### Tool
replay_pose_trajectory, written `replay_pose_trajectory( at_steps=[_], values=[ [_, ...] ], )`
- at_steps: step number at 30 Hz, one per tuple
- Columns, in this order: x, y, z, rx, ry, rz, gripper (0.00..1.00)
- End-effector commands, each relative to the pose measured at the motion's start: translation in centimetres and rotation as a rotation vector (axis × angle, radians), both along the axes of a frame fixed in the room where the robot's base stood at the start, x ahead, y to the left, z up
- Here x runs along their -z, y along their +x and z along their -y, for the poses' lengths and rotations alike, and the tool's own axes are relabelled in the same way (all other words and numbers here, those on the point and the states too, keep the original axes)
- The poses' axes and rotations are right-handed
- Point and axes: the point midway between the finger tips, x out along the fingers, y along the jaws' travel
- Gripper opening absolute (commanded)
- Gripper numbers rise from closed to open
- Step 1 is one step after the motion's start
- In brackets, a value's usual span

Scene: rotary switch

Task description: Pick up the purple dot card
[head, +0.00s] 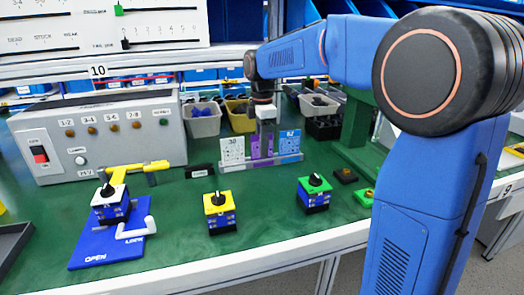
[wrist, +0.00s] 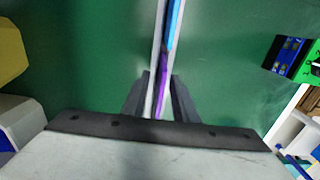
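The purple dot card (head: 261,148) stands upright in the middle of a clear rack (head: 262,163), between a white card (head: 233,151) and a blue card (head: 290,143). My gripper (head: 265,130) points down over the purple card and hides its top part. In the wrist view the purple card (wrist: 161,103) is a thin edge between the two dark fingers of my gripper (wrist: 160,97). The fingers look apart, one on each side, with a gap showing. Whether either finger touches the card is not clear.
A grey control box (head: 105,135) stands at left. A yellow-handled tool (head: 140,167) lies before it. A yellow switch (head: 219,213), a green switch (head: 315,193) and a switch on a blue board (head: 112,235) stand in front. Bins (head: 204,118) are behind the rack.

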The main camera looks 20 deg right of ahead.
Motion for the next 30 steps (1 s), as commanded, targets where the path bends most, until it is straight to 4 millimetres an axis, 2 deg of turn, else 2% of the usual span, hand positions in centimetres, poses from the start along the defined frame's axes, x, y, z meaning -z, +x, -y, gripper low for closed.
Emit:
replay_pose_trajectory(
  at_steps=[7, 10, 11, 23, 26, 30],
  values=[
    [0.1, 0.0, 0.0, 0.0, 0.0, 0.0, 0.26],
    [0.1, 0.0, 0.0, 0.0, 0.0, 0.0, 0.02],
    [0.1, 0.0, 0.0, 0.0, 0.0, 0.0, 0.0],
    [-0.3, 0.0, 0.0, 0.0, 0.0, 0.001, 0.0],
    [-1.4, 0.1, 0.0, 0.0, 0.0, 0.002, 0.0],
    [-3.8, 0.1, 0.0, 0.0, 0.0, 0.004, 0.0]
  ],
)
